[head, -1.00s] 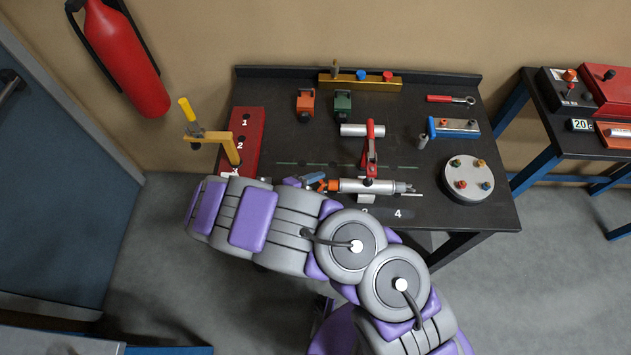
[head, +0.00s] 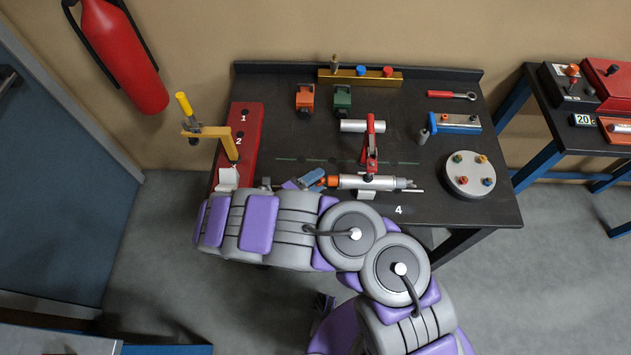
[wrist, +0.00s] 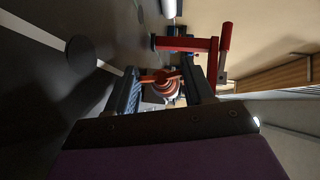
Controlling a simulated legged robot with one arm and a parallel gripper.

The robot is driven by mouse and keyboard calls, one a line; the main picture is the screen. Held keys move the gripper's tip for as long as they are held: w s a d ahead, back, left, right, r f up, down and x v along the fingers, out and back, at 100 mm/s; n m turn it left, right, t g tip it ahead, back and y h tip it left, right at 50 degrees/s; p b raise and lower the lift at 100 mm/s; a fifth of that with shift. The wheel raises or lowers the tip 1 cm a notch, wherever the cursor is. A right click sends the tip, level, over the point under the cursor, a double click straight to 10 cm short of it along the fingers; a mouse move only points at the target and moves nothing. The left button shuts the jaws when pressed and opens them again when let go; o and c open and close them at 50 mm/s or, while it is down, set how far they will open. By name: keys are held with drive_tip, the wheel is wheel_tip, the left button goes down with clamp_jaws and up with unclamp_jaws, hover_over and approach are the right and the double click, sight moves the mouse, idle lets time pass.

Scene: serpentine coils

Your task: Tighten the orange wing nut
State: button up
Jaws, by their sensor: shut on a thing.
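The orange wing nut (head: 333,181) sits at the left end of a silver cylinder (head: 368,182), which lies under a red-handled toggle clamp (head: 370,150). My gripper (head: 318,180) is at that end, coming from the left, and partly hides the nut. In the wrist view the orange wing nut (wrist: 160,77) lies crosswise between the two dark fingers of my gripper (wrist: 162,88), with its wings reaching toward both fingers. My gripper is shut on it. Ringed round parts show just behind the nut. The red clamp (wrist: 190,44) stands beyond the fingers.
A red numbered block (head: 249,140) with a yellow-handled clamp (head: 208,131) stands at the table's left. Orange (head: 305,97) and green (head: 342,97) blocks are farther back. A round grey plate (head: 469,175) and a blue fixture (head: 455,123) are at right.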

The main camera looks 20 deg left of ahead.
drive_tip(key=shift+a+f, duration=0.1)
drive_tip(key=shift+f, duration=0.05)
drive_tip(key=o, duration=0.7)
drive_tip(key=shift+o, duration=0.4)
drive_tip(key=shift+a, duration=0.2)
drive_tip(key=shift+s, duration=0.15)
drive_tip(key=p+v, duration=0.2)
drive_tip(key=v, duration=1.5)
drive_tip(key=shift+a+p, duration=0.2)
drive_tip(key=shift+p, duration=0.2)
drive_tip(key=shift+f, duration=0.1)
